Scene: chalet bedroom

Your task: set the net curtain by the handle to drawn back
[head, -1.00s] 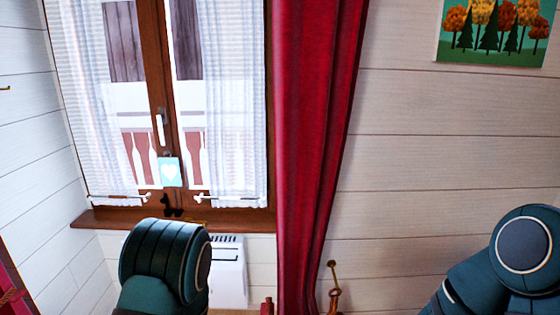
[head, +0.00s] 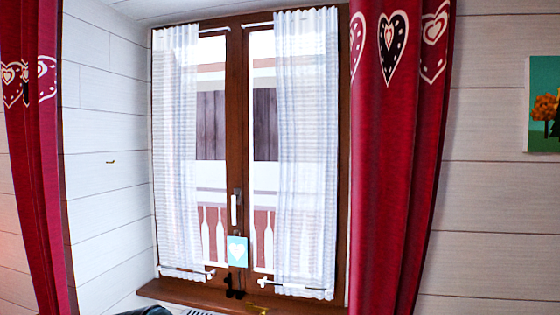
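The brown wooden window has two sheer white net curtains. The left net curtain (head: 176,150) hangs over the outer part of the left pane. The right net curtain (head: 306,150) hangs over the outer part of the right pane. A strip of bare glass shows beside each, toward the middle. Small white rods (head: 305,289) show at their lower ends. The white window handle (head: 235,208) points down on the middle frame. A light-blue tag with a white heart (head: 237,251) hangs below it. Neither gripper is in view; only a dark piece of my arm shows at the bottom edge.
Red drapes with heart patterns hang at the left (head: 38,170) and right (head: 395,190) of the window. The brown sill (head: 175,293) carries a small dark figure (head: 233,285) and a brass-coloured item (head: 257,309). A tree picture (head: 544,105) hangs at far right.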

